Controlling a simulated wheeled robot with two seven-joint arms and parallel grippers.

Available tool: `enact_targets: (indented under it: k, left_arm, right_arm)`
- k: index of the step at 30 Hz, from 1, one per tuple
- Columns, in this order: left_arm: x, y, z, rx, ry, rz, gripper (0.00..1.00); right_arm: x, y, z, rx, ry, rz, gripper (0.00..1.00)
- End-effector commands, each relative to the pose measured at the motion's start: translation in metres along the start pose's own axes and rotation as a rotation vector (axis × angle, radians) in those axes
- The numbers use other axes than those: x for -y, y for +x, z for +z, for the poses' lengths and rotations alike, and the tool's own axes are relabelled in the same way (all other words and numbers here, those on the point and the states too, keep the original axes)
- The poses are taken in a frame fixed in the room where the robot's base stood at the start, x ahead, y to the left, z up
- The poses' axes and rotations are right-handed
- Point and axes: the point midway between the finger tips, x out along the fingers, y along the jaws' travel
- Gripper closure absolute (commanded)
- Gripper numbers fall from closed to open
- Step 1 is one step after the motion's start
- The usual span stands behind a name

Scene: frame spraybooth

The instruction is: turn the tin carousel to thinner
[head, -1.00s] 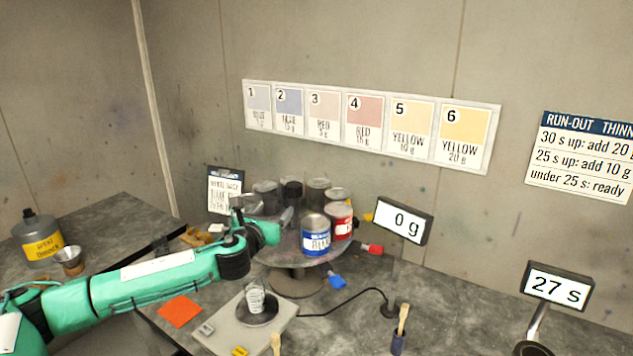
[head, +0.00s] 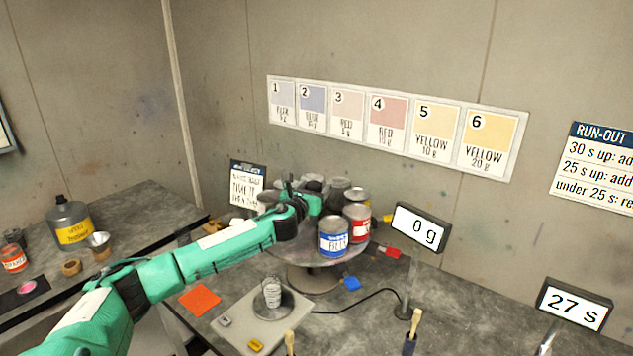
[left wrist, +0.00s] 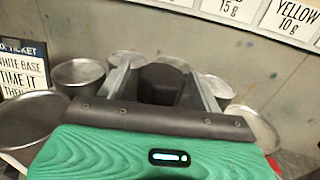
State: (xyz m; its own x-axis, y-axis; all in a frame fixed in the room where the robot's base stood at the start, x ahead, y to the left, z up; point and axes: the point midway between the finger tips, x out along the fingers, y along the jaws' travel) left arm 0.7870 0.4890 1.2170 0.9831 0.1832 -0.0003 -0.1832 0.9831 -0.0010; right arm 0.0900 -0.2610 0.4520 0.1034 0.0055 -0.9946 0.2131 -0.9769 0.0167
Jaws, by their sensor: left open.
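The tin carousel (head: 345,262) is a round turntable on a pedestal, with several tins around it. A blue-labelled tin (head: 333,238) is at its front and a red-labelled tin (head: 357,224) is to the right. Grey tins stand at the back, partly hidden by my gripper; I cannot read a thinner label on any of them. My left gripper (head: 305,192) is over the carousel's far left part, jaws open. My right gripper is not in view.
A scale (head: 250,322) with a cup (head: 272,292) stands in front of the carousel, below my left arm. A 0 g display (head: 420,229) is to the right. A ticket (head: 246,187) stands behind left. A yellow-labelled can (head: 70,224) is on the left bench.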

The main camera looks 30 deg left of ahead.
Motion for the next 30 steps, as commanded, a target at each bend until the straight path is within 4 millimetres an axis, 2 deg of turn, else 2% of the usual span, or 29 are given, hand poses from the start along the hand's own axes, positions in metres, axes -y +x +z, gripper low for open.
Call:
enact_targets:
  k: [6, 18, 20, 28, 30]
  left_arm:
    - [0.0, 0.019, 0.001, 0.001, 0.0, 0.0, 0.34]
    - [0.0, 0.024, 0.0, 0.0, 0.001, 0.0, 0.34]
    - [0.0, 0.024, 0.0, 0.0, 0.001, 0.0, 0.44]
    - [0.0, 0.024, 0.0, 0.0, 0.001, 0.0, 0.97]
    - [0.0, 0.024, 0.0, 0.0, 0.001, 0.001, 0.97]
  right_arm:
    - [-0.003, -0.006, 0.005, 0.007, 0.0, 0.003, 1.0]
    - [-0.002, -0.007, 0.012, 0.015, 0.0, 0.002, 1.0]
    - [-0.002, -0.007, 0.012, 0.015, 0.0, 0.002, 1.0]
    - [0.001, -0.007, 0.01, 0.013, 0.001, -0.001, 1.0]
    - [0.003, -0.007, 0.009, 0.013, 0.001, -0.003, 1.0]
